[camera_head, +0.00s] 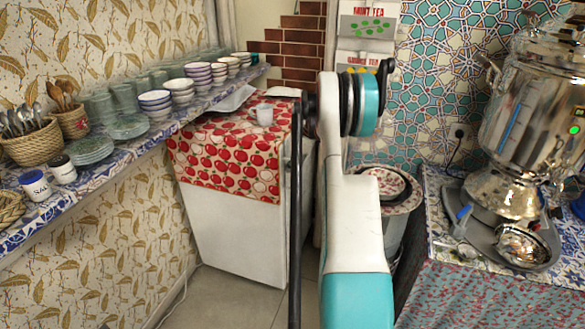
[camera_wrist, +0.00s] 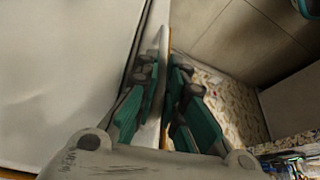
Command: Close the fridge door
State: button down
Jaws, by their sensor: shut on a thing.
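The white fridge (camera_head: 235,235) stands against the left wall, its top draped with a red-and-white patterned cloth (camera_head: 225,155). My arm covers the area to its right in the head view, so the door and my gripper are hidden there. In the wrist view my gripper (camera_wrist: 163,72) has its green and grey fingers on both sides of a thin upright white panel with an orange-brown edge, which looks like the fridge door (camera_wrist: 150,130). The fingers are shut on it. A large white surface fills the left of that view, with a narrow dark gap between it and the held panel.
A tiled shelf (camera_head: 120,155) with bowls, glasses and baskets runs along the left wall. A table (camera_head: 450,240) with a metal samovar (camera_head: 525,120) stands at the right. Some floor (camera_head: 225,300) is bare before the fridge.

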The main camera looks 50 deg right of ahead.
jog(key=shift+w+d+r, duration=0.2)
jog(key=shift+d, duration=0.15)
jog(key=c, duration=1.9)
grip_release()
jog(key=shift+o, duration=1.1)
jog(key=shift+d+f, duration=0.15)
jog(key=shift+d, duration=0.05)
jog(key=shift+a, duration=0.1)
jog(key=v, duration=1.2)
